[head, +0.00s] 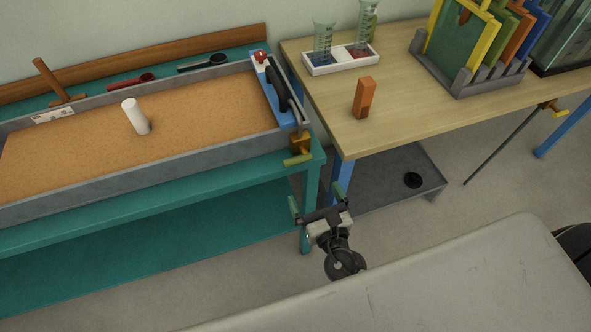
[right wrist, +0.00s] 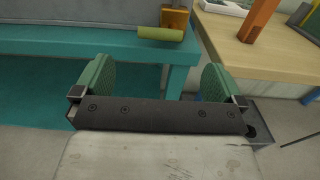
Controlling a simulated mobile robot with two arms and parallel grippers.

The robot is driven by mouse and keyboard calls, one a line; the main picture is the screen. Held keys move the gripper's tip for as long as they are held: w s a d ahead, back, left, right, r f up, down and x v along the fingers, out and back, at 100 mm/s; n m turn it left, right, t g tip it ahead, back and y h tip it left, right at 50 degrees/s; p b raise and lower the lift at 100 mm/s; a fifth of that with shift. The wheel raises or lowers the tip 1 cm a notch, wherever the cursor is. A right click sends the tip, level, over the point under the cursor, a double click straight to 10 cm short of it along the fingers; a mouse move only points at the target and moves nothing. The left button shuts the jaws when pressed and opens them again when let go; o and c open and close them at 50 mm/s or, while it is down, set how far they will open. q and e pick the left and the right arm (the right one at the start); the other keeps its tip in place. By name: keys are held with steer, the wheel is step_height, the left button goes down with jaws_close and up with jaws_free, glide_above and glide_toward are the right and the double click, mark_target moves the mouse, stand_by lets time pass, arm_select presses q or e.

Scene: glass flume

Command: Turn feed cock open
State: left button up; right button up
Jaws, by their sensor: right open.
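A brass cock (head: 300,142) sits at the right front corner of the grey-walled sand tray, with a yellow-green lever (head: 298,159) sticking out below it. In the right wrist view the brass body (right wrist: 175,18) is at the top, and its lever (right wrist: 160,34) lies roughly level across the picture. My right gripper (head: 318,199) is open and empty, in front of and below the cock, apart from it. Its green finger pads show in the right wrist view (right wrist: 157,80), with the lever beyond the gap between them. My left gripper is not in view.
The teal bench (head: 200,186) carries the sand tray (head: 110,189), with a white cylinder (head: 136,117) on the sand. A wooden table (head: 430,105) at right holds an orange block (head: 364,98).

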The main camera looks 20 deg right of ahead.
mark_target(298, 159)
steer(key=w+p, duration=0.1)
steer(key=w, duration=0.9)
steer(key=shift+w+a+f, duration=0.1)
steer(key=shift+w, duration=0.15)
steer(key=shift+c, duration=0.3)
steer(key=c, duration=0.8)
